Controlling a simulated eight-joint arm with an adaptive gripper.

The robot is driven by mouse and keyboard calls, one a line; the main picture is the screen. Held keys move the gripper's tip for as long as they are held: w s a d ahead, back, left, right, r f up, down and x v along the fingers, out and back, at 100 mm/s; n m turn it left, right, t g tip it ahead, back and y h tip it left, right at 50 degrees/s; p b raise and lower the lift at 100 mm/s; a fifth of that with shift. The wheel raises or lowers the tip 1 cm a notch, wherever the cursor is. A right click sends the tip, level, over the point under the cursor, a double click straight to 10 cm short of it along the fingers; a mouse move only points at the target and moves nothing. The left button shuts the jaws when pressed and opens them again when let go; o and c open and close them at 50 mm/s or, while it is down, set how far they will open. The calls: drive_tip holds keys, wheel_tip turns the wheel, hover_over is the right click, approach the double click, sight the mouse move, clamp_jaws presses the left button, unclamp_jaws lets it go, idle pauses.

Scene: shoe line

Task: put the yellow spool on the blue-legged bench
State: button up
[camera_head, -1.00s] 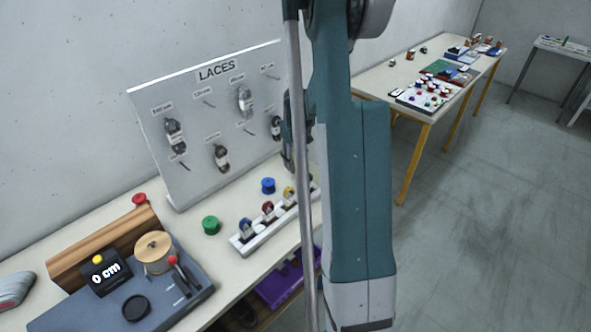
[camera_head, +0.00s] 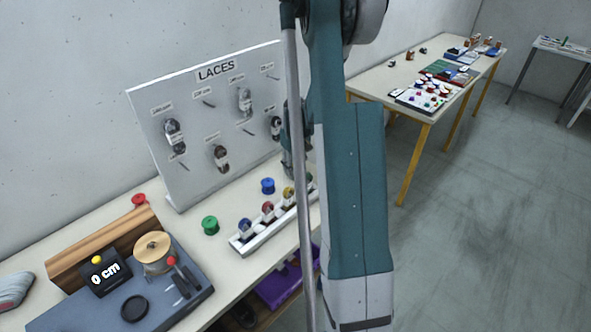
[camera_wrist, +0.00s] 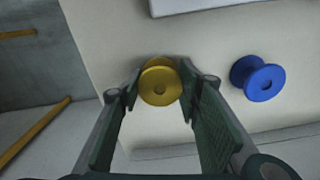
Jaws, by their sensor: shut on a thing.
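The yellow spool (camera_wrist: 160,84) sits between the fingertips of my gripper (camera_wrist: 160,88) in the wrist view, and the gripper is shut on it. The spool is over the pale tabletop; I cannot tell whether it still touches it. In the head view my gripper (camera_head: 288,163) is partly seen beside the lace board, and my arm hides the held spool. No bench with clearly blue legs shows.
A blue spool (camera_wrist: 257,78) stands right of the held one in the wrist view. A white rack (camera_head: 262,236) of small spools, a green spool (camera_head: 210,225) and the lace board (camera_head: 205,130) are near. A yellow-legged table (camera_head: 375,82) stands behind.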

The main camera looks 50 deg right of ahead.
sight(295, 167)
drive_tip(key=shift+f, duration=0.2)
drive_tip(key=o, duration=0.9)
drive_tip(key=shift+r, duration=0.3)
wheel_tip(295, 167, up, 12)
drive_tip(key=shift+f+p, duration=0.1)
drive_tip(key=shift+p, duration=0.35)
idle(0.4)
